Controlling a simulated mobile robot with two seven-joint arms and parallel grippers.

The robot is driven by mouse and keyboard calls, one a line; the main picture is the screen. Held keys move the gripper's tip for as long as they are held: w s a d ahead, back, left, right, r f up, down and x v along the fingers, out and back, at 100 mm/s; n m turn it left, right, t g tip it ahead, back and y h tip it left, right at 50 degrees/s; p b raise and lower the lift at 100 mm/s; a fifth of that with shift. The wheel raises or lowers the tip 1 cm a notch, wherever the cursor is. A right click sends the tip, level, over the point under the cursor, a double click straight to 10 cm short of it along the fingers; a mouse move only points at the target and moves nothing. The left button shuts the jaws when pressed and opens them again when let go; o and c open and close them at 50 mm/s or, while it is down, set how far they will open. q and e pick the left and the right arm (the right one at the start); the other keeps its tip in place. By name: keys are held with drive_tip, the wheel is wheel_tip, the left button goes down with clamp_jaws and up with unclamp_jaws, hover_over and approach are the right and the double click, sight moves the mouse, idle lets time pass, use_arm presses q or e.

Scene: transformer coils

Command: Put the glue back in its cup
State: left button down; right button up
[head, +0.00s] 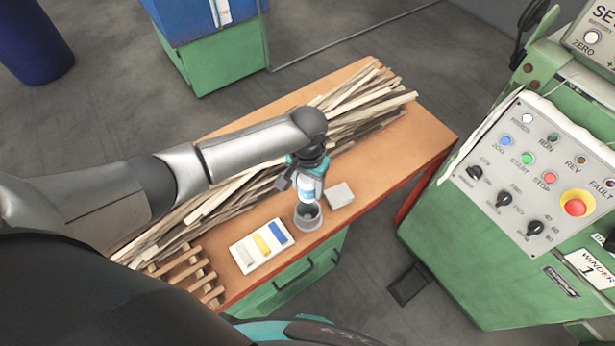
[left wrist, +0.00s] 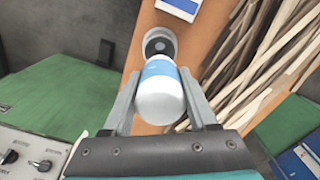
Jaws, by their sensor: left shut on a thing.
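My left gripper (head: 308,180) is shut on the glue bottle (head: 305,192), white with a blue band. The bottle hangs over the grey cup (head: 308,218) on the workbench, close to its mouth. In the left wrist view the glue bottle (left wrist: 162,98) sits between the two fingers, its rounded white end towards the camera. The cup (left wrist: 160,40) shows just beyond it, dark inside, and the bottle hides part of the rim. I cannot tell whether the bottle's far end is inside the cup. My right gripper is not in view.
The workbench (head: 428,135) carries a pile of wooden strips (head: 355,108) behind the cup. A grey block (head: 340,195) stands right of the cup, and a white tray (head: 243,262) with coloured pieces left of it. A green machine panel (head: 540,175) stands at the right.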

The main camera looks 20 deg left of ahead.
sight(307, 178)
use_arm(q)
drive_tip(key=shift+f+b, duration=0.45)
drive_tip(key=shift+b, duration=0.05)
wheel_tip(307, 178, down, 2)
drive_tip(key=shift+f+b, duration=0.1)
drive_tip(key=shift+b, duration=1.15)
drive_tip(key=shift+f+b, duration=1.6)
drive_tip(key=shift+f, duration=1.05)
drive_tip(key=shift+c, duration=0.5)
unclamp_jaws()
drive_tip(key=shift+r, duration=0.1)
wheel_tip(307, 178, up, 15)
drive_tip(key=p, duration=0.2)
drive_tip(key=shift+p, duration=0.35)
